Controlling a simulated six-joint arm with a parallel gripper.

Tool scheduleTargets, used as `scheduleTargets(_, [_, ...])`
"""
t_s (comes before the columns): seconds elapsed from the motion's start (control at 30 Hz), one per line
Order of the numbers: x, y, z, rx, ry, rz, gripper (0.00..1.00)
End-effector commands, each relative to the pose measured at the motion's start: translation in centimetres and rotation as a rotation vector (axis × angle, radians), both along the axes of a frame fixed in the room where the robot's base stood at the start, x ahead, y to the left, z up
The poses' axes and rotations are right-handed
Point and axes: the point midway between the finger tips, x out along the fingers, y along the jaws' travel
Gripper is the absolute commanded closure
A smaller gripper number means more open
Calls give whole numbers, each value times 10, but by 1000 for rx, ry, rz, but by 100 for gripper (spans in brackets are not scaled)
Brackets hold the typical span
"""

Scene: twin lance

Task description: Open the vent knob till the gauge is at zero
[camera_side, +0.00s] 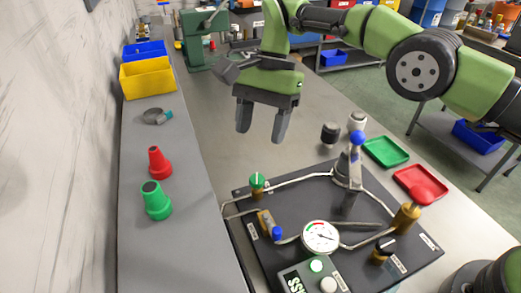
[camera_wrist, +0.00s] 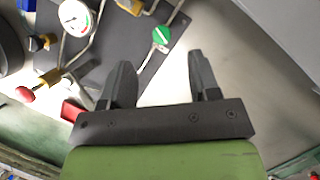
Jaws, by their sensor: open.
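A dark panel (camera_side: 290,207) carries a round white gauge (camera_side: 320,237), also in the wrist view (camera_wrist: 76,16); its needle is too small to read surely. I cannot read the labels to tell which knob is the vent. A green-topped knob (camera_side: 257,181) stands at the panel's left side and shows in the wrist view (camera_wrist: 161,36). My gripper (camera_side: 260,136) is open and empty, above the bench behind the panel.
A blue-topped upright fitting (camera_side: 357,140) stands at the panel's back, with thin pipes around it. Green (camera_side: 386,152) and red (camera_side: 421,183) trays lie to the right. The bench behind the panel is mostly clear.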

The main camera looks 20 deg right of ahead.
Motion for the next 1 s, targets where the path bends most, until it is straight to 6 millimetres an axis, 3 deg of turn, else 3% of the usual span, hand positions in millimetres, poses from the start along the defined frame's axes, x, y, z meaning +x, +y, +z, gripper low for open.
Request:
scheduleTargets(0.5, [-12, -25, -3, 10, 0, -638, 44])
scheduleTargets(0.77, [-16, -25, -16, 8, 0, -713, 44])
scheduleTargets(1.0, [-16, -8, -57, 7, 0, -708, 44])
